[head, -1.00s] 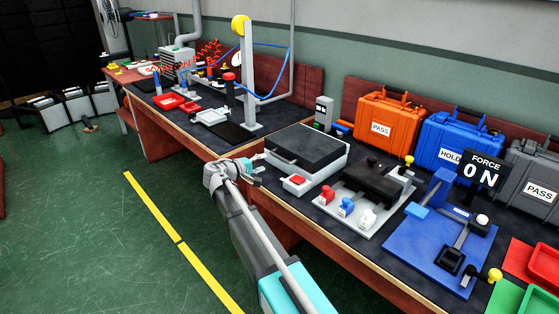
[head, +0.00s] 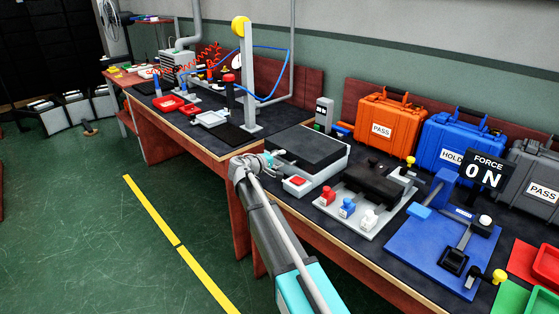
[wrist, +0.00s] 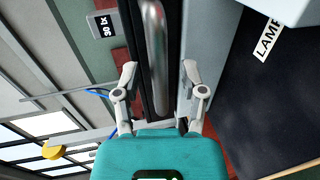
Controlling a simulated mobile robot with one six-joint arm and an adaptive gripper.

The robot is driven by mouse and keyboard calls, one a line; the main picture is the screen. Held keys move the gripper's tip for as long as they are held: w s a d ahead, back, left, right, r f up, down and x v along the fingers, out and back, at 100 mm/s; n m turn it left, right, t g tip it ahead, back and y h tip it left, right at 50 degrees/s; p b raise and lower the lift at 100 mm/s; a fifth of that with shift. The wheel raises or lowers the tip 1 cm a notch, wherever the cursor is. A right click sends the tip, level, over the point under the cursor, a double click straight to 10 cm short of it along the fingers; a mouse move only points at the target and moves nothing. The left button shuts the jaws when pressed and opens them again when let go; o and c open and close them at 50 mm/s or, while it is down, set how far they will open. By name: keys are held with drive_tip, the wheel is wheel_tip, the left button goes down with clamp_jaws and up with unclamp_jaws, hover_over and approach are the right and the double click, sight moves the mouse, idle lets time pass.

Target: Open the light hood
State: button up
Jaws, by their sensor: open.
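The light hood (head: 310,143) is a box with a dark lid on a light grey base, and its lid looks shut. In the wrist view its silver bar handle (wrist: 155,45) runs between my fingers, closer to the left one. My gripper (head: 267,160) is at the front left side of the hood; in the wrist view my gripper (wrist: 160,75) is open, with a finger on each side of the handle and visible gaps. Whether a finger touches the handle is unclear. In the head view my gripper hides the handle.
A small box with a red button (head: 296,182) stands before the hood; a label reading "LAMP" (wrist: 267,40) shows in the wrist view. A plate with red, blue and white knobs (head: 375,222) lies to the right. A grey post (head: 250,85) stands behind left.

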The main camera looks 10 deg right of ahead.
clamp_jaws()
drive_tip(key=shift+d+r, duration=0.1)
drive_tip(key=shift+r, duration=0.05)
idle(0.4)
